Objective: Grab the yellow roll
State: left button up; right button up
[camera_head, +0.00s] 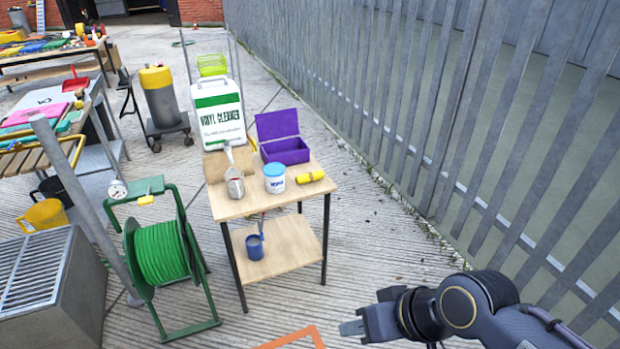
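The yellow roll (310,177) lies on its side near the right edge of the small wooden table (235,207). It has dark marks near its ends. My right gripper (352,328) is in the lower right, in front of and below the table's right side, well apart from the roll. Its fingers are seen from the side, and I cannot tell whether they are open or shut. Nothing shows held in it. My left gripper is not in view.
A white-blue tub (274,178), a metal can (234,184) and an open purple box (286,151) share the tabletop. A blue cup (254,247) is on the lower shelf. A green hose reel (162,254) stands left. A metal fence (450,110) runs along the right.

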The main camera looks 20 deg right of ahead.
aim_at(309, 177)
jog(key=i+z, duration=0.15)
jog(key=i, duration=0.35)
jog(key=i+z, duration=0.15)
jog(key=i, duration=0.4)
jog(key=i+j+z, duration=0.2)
jog(key=i, duration=0.3)
jog(key=i+j+z, duration=0.15)
jog(key=i, duration=0.35)
